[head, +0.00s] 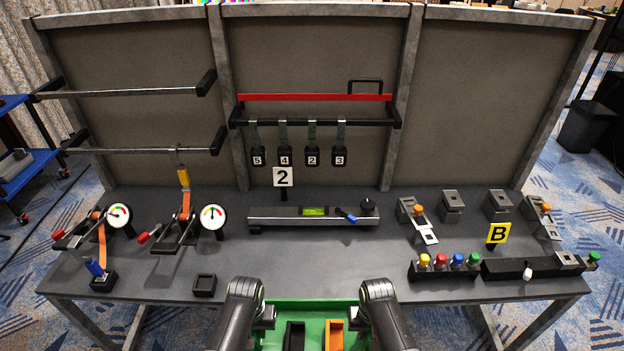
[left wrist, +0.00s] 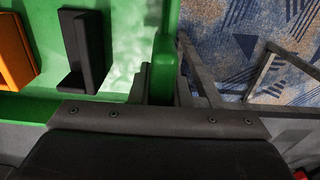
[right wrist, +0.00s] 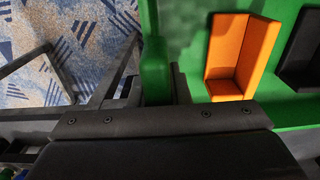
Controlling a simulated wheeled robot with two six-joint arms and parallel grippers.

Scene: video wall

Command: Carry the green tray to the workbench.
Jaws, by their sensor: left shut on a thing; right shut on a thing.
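The green tray (head: 312,306) is at the bottom edge of the head view, in front of the workbench (head: 320,258), and its lower part is cut off. A black angled piece (head: 294,336) and an orange angled piece (head: 334,335) are in it. My left gripper (head: 266,318) is shut on the tray's left wall, which shows between the fingers in the left wrist view (left wrist: 164,70). My right gripper (head: 361,318) is shut on its right wall, seen in the right wrist view (right wrist: 154,70). Blue carpet shows beside the tray in both wrist views.
The bench's front middle is clear, with a small black square holder (head: 204,285) to the left. A black block with coloured knobs (head: 445,271) lies along the right front. Gauges and clamps (head: 180,228) stand left; a level bar (head: 314,217) lies behind the clear middle.

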